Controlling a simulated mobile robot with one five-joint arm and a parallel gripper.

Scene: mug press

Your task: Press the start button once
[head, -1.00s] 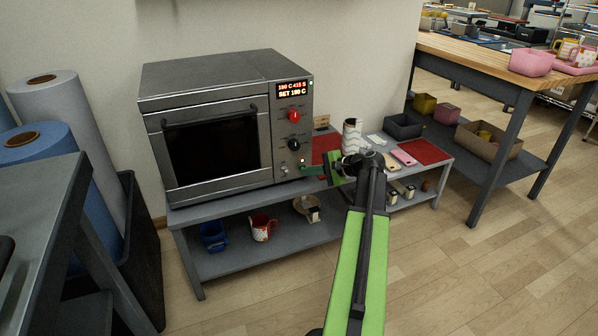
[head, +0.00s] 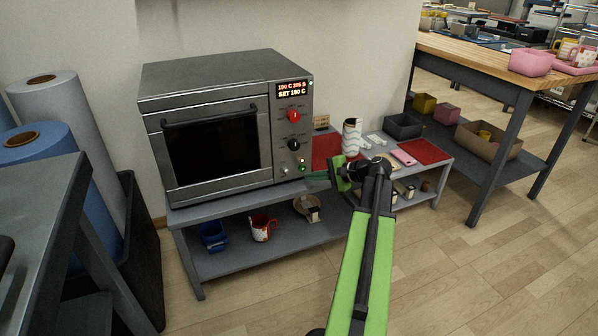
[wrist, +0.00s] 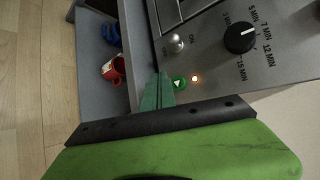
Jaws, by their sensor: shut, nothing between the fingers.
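The press machine (head: 215,125) is a grey oven-like box with a dark window, standing on a low grey table. Its green start button (wrist: 180,82), with a white triangle, sits low on the control panel beside a glowing orange lamp (wrist: 195,78). The button (head: 302,168) also shows in the head view. My gripper (head: 311,176) is shut and empty, its green fingers just right of the panel's lower corner. In the wrist view the fingertips (wrist: 160,77) appear beside the button; a small gap shows in the head view.
The panel also has a red knob (head: 294,115), a black knob (head: 294,144), a metal toggle switch (wrist: 176,43) and a lit display (head: 292,89). A red mug (head: 262,228) is on the lower shelf.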

